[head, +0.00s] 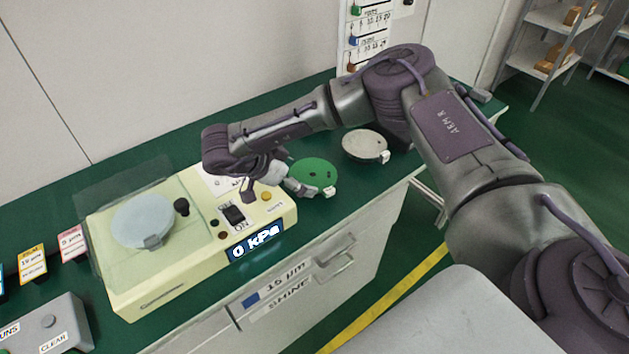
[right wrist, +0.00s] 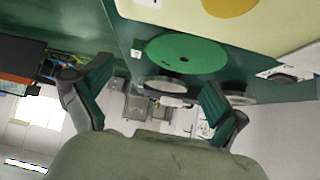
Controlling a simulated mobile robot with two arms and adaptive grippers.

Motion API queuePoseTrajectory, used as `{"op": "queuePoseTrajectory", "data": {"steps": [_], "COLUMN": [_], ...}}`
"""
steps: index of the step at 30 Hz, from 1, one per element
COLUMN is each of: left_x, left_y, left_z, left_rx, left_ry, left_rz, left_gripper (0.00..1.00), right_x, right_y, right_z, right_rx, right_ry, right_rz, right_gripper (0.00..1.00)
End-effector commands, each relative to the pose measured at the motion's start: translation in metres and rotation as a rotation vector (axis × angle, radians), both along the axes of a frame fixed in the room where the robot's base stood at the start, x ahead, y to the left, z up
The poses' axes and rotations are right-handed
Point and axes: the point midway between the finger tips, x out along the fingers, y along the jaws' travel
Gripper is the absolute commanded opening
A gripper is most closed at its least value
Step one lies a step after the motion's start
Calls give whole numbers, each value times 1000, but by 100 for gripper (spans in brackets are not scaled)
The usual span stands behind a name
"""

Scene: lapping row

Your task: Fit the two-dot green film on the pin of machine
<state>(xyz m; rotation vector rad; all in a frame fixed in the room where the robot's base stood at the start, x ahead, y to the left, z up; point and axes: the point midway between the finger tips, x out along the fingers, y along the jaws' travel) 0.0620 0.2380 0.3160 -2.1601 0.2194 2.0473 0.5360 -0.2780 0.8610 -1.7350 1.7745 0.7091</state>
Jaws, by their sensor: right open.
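A green film disc (head: 313,172) with a white tab lies on the bench just right of the cream machine (head: 170,285). It also shows in the right wrist view (right wrist: 182,53), with a small dark hole near its middle; I cannot read its dot count. The machine carries a pale round plate (head: 142,221) under a clear cover; I cannot make out a pin on it. My right gripper (head: 274,188) is open and empty, over the machine's right end and near the film's left edge. Its spread fingers (right wrist: 153,82) show in the wrist view. My left gripper is out of view.
A pale grey disc (head: 364,146) with a white tab lies farther right on the bench. The machine's display (head: 255,242) reads 0 kPa. Several labelled cards (head: 73,243) and a grey button box (head: 47,325) stand at left. A wall chart (head: 370,30) hangs behind.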

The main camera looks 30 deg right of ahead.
Motion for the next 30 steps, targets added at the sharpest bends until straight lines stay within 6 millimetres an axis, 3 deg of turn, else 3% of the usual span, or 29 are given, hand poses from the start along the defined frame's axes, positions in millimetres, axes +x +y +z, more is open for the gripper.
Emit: {"op": "queuePoseTrajectory", "data": {"steps": [5, 10, 14, 21, 23, 30], "left_x": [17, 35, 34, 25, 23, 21], "left_y": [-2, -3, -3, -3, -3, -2], "left_z": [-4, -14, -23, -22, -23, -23], "left_rx": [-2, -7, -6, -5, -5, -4], "left_ry": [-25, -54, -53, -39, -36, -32], "left_rz": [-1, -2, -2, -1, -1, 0], "left_gripper": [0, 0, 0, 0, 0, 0], "right_x": [-2, -8, -8, -8, -8, -8], "right_y": [-6, -20, -33, -36, -36, -35], "right_z": [-8, -28, -41, -41, -41, -41], "right_rx": [0, 0, 1, 1, 1, 1], "right_ry": [0, 1, -1, -1, -1, -1], "right_rz": [0, 0, -1, 1, 1, 1], "right_gripper": [98, 98, 98, 98, 91, 51]}}
